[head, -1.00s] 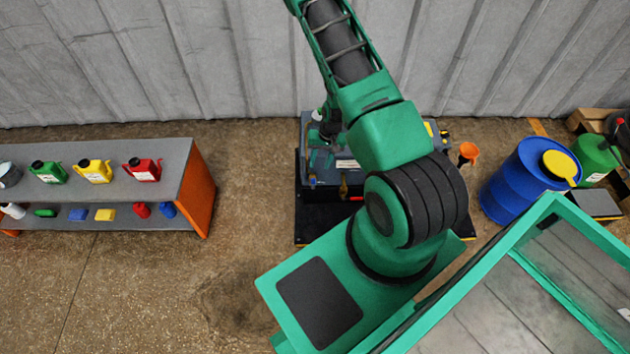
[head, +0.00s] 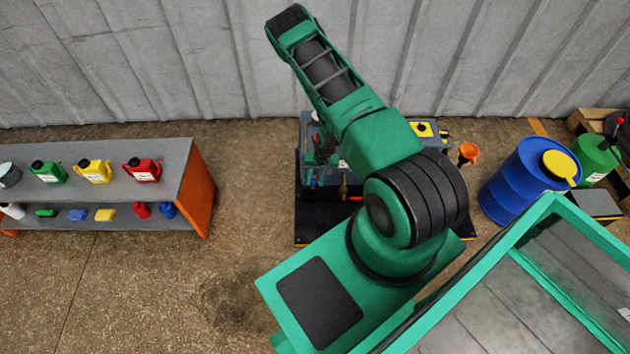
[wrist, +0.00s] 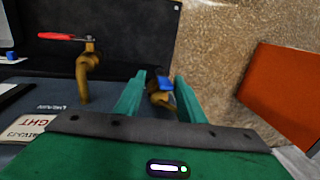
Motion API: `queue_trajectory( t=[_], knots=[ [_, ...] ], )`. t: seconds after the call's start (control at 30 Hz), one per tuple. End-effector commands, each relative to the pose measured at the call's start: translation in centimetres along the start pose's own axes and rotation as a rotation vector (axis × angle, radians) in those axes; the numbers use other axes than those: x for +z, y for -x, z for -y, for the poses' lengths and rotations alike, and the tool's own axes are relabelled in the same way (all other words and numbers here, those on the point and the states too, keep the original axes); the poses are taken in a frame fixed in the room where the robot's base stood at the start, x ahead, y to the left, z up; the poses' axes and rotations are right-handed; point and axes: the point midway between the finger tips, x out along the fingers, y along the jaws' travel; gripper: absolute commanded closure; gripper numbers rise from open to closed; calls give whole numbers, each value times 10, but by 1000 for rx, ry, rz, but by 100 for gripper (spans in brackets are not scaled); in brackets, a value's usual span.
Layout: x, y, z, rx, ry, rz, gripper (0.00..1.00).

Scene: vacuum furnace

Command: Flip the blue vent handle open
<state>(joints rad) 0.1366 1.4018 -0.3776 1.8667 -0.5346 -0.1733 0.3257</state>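The blue vent handle (wrist: 166,83) shows in the wrist view between the two green fingers of my gripper (wrist: 160,76), near their tips. It sits on a brass valve (wrist: 158,99) that is partly hidden by the fingers. The fingers are apart, and I cannot tell whether either touches the handle. A second brass valve (wrist: 88,68) with a red handle (wrist: 60,36) stands to the left. In the head view my arm covers much of the furnace unit, and the blue handle's position is hard to make out there.
An orange-sided shelf (head: 195,195) with several jugs stands left of the unit; its orange panel (wrist: 285,95) is at the wrist view's right. A blue drum (head: 520,182) and an orange funnel (head: 468,153) stand to the right. Floor between shelf and unit is clear.

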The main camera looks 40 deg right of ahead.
Motion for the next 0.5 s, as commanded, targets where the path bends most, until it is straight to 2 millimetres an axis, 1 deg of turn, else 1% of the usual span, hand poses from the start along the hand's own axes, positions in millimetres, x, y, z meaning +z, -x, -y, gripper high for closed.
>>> queue_trajectory(
  t=[0.1, 0.33, 0.37, 0.4, 0.5],
  knots=[
    [0, -4, 0, 0, 1, 0, 64],
    [0, -4, 0, 0, 0, 0, 64],
    [0, -4, 0, 0, 0, 0, 69],
    [0, -4, 0, 0, 0, 0, 78],
    [0, -4, 0, 0, 0, 0, 100]
  ],
)
